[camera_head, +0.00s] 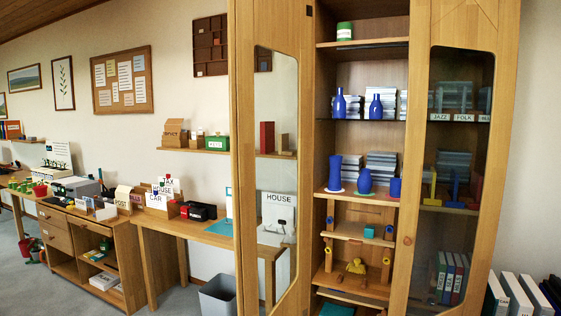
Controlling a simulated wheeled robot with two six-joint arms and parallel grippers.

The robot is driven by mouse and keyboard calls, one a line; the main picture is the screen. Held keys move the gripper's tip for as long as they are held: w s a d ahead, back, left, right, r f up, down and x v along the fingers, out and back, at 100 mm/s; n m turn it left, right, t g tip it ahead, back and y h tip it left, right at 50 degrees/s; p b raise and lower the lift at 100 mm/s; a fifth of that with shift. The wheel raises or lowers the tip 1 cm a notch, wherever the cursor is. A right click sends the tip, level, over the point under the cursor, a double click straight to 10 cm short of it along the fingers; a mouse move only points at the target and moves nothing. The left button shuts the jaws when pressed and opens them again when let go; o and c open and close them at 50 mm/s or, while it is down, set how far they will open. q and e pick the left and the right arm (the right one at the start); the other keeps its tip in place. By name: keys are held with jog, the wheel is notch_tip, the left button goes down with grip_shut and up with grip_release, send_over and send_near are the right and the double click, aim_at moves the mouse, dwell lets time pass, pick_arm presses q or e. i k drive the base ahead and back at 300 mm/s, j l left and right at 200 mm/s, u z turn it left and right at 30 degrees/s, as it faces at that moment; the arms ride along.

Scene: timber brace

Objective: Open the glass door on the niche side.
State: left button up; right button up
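A tall wooden cabinet stands at centre right with two glass doors. The left glass door (275,110) is swung open; the wall shelf and desk show through its pane. The right glass door (458,150) covers the right part of the cabinet and looks shut, with a small round knob (407,241) on its left edge. Neither of my grippers shows in this view.
A long desk (150,222) with boxes and signs runs along the left wall. A grey bin (217,296) stands on the floor by the left door. White binders (517,293) stand right of the cabinet. Carpet is clear at lower left.

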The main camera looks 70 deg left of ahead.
aim_at(492, 27)
jog(key=i+j, duration=0.1)
jog(key=j, duration=2.65)
jog(key=i+j+z, duration=0.1)
jog(key=j, duration=2.65)
jog(key=z, duration=0.65)
